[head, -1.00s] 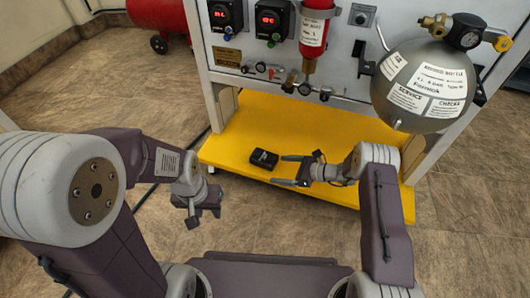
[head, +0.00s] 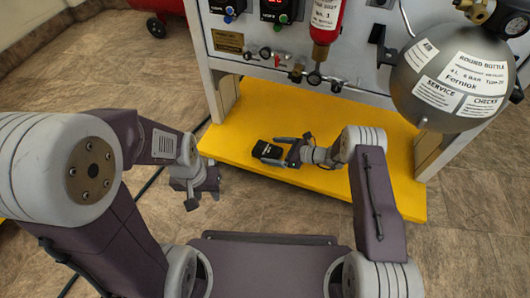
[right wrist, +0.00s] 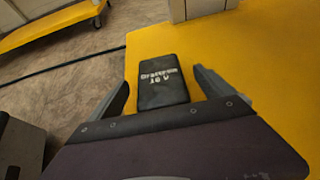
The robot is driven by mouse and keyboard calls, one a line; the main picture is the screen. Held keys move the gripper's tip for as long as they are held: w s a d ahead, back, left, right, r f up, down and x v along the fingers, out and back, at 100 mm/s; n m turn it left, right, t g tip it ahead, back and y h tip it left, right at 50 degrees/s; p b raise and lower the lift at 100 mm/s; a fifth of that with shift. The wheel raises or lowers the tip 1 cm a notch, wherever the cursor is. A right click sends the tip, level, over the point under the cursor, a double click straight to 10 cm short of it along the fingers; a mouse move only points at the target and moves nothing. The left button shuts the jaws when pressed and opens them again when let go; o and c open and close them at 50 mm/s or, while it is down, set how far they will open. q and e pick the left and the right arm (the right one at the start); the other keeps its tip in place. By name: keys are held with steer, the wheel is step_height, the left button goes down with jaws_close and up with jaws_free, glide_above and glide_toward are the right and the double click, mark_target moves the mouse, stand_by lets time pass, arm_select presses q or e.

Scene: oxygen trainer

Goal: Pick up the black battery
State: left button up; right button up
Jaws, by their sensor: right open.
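The black battery (head: 268,151) lies flat on the yellow shelf (head: 235,138) near its left front part. In the right wrist view the battery (right wrist: 162,82) shows pale lettering on its top and sits between the two fingers. My right gripper (head: 287,150) is open, with one finger on each side of the battery; it also shows in the right wrist view (right wrist: 158,92). Whether the fingers touch the battery cannot be told. My left gripper (head: 203,190) hangs left of the shelf over the floor, away from the battery.
The trainer panel (head: 262,60) with gauges, valves and a red cylinder (head: 323,25) rises behind the shelf. A grey round bottle (head: 455,80) hangs at the right. The shelf right of the battery is partly clear. A dark cable (head: 150,183) runs along the floor.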

mark_target(270, 150)
steer(key=x, duration=0.3)
steer(key=shift+f+b, duration=0.2)
steer(key=shift+b, duration=0.15)
arm_select(q)
steer(key=shift+w+a+f, duration=0.4)
steer(key=shift+a+f, duration=0.1)
arm_select(e)
steer(key=shift+r, duration=0.15)
